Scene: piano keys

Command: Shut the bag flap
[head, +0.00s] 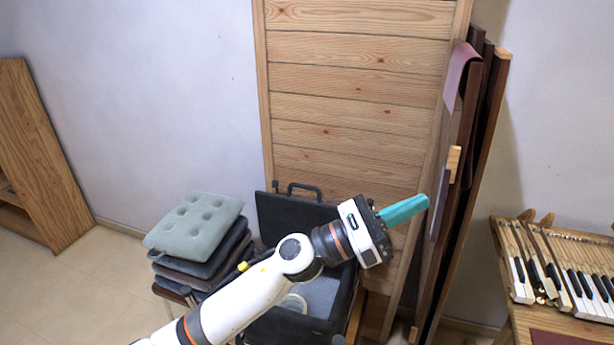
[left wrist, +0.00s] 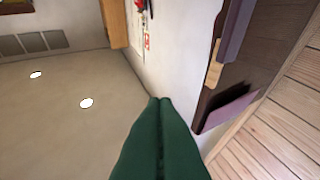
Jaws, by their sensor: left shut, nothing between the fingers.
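A black bag (head: 318,325) stands open on the floor in the head view, with a grey inside partly hidden behind my left arm. Its flap (head: 275,216) stands raised at the back, against the wooden panel, with a dark handle (head: 298,188) on its top edge. My left gripper (head: 424,203) has teal fingers shut together with nothing between them. It appears in front of the wooden panel, to the right of the flap and apart from it. In the left wrist view the shut fingers (left wrist: 160,102) point away from the bag, which does not show there. My right gripper is not in view.
Stacked cushions (head: 193,222) stand left of the bag. A tall wooden panel (head: 345,110) rises behind it, with dark boards (head: 478,170) leaning at its right. Piano keys (head: 560,275) lie on a bench at the right. A wooden shelf (head: 38,150) stands far left.

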